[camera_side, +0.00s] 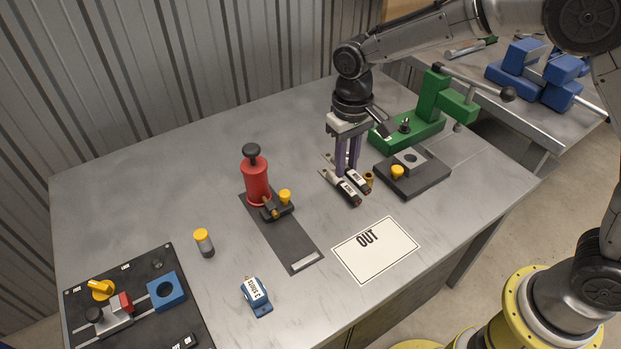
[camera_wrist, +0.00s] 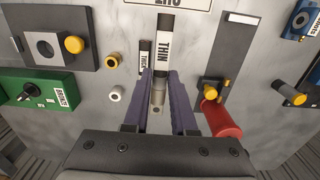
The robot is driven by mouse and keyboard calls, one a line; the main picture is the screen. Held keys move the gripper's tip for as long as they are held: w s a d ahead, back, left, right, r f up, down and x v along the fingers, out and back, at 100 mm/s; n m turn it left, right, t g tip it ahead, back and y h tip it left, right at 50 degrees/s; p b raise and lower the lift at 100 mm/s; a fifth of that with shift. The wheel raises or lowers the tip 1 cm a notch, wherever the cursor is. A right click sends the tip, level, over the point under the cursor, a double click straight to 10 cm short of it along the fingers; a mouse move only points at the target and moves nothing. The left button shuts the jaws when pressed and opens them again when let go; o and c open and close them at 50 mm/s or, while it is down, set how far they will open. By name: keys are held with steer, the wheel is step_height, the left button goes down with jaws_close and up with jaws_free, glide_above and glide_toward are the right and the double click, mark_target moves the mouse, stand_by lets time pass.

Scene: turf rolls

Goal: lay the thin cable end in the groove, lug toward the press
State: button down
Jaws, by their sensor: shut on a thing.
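The thin cable end (camera_wrist: 164,48) is black with a white THIN label and a grey metal part. In the side view it (camera_side: 346,193) is under my gripper (camera_side: 347,172). In the wrist view my gripper (camera_wrist: 162,78) has its two purple fingers shut on its grey part. It looks larger and nearer than the other labelled cable end (camera_wrist: 145,62), which is partly hidden beside the left finger. A red press-like device (camera_side: 256,180) with a black knob stands to the left on a dark plate (camera_side: 291,243). I cannot make out a groove clearly.
A green press (camera_side: 430,105) and a dark block with a yellow knob (camera_side: 411,172) stand right of my gripper. A white OUT card (camera_side: 376,249) lies in front. A blue labelled block (camera_side: 256,295) and a yellow-capped cylinder (camera_side: 204,242) are at left. The back left table is clear.

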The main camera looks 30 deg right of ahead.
glide_above(314, 190)
step_height(314, 190, down, 7)
steer(key=shift+f, duration=1.65)
steer(key=shift+f, duration=0.1)
steer(key=c, duration=0.7)
jaws_free()
steer(key=shift+f, duration=0.1)
steer(key=shift+c, duration=0.2)
step_height(314, 190, up, 12)
steer(key=shift+r, duration=0.2)
steer(key=shift+r, duration=0.1)
